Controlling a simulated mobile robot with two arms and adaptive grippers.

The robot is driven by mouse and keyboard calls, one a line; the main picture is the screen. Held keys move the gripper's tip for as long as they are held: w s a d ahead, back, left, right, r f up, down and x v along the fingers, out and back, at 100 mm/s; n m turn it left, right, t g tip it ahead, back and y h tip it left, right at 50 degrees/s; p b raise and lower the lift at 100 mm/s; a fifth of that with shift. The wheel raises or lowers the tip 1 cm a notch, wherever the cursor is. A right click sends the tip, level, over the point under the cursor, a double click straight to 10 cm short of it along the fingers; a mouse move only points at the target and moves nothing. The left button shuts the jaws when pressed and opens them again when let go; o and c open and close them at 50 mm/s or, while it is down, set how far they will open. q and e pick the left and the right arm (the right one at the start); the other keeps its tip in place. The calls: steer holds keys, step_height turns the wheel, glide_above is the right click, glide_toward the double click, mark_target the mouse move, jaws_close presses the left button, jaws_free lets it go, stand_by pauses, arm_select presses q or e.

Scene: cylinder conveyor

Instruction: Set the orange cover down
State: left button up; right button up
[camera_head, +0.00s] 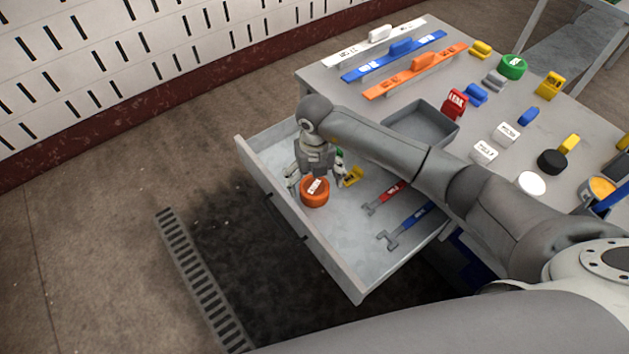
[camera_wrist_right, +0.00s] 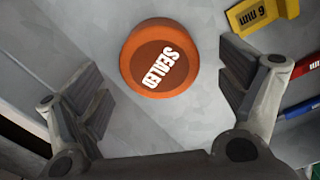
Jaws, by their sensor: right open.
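The orange cover (camera_head: 314,192) is a round cap with a white label, lying on the floor of the open drawer (camera_head: 345,262) near its left front wall. In the right wrist view the orange cover (camera_wrist_right: 160,58) lies flat with the word "SEALED" readable. My right gripper (camera_head: 315,182) is just above it in the drawer. In the right wrist view its fingers (camera_wrist_right: 168,95) are spread wide, with clear gaps to the cover on both sides. My left gripper does not show.
In the drawer lie a yellow 6 mm block (camera_head: 352,177), a red wrench (camera_head: 383,198) and a blue wrench (camera_head: 405,228). A green item (camera_head: 340,153) is partly hidden behind my gripper. The table above holds a grey tray (camera_head: 452,138) and several coloured parts.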

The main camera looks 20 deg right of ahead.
mark_target(314, 186)
step_height(314, 186, up, 9)
steer(key=p, duration=0.5)
steer(key=shift+p, duration=0.35)
steer(key=shift+f, duration=0.1)
